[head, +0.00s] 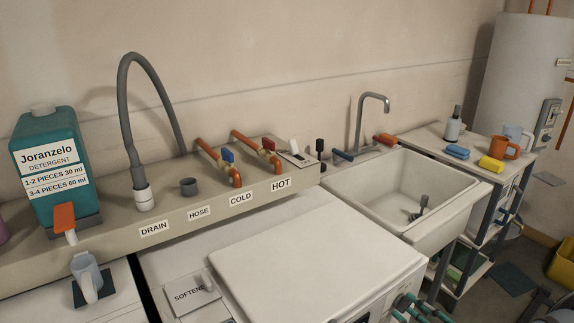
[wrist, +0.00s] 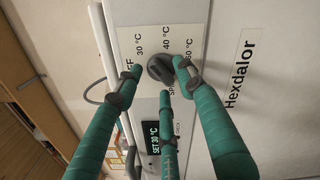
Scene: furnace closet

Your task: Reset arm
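My gripper (head: 420,307) shows at the bottom edge of the head view, low in front of the white washing machine (head: 318,255). In the wrist view its three teal fingers (wrist: 155,80) are spread apart, with nothing clearly held between them. A dark dial knob (wrist: 160,68) on the machine's front panel (wrist: 150,40) lies near the fingertips. The right fingertip overlaps the knob's edge in the picture; I cannot tell whether it touches. Temperature marks surround the knob, and a display (wrist: 153,136) below reads "SET 30 °C". My arm is mostly out of view.
A white sink (head: 400,195) stands right of the machine, with a shelf unit (head: 480,145) beyond it. A ledge (head: 215,207) with valves, a hose and a teal detergent jug (head: 48,160) runs behind. The machine's top is mostly clear.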

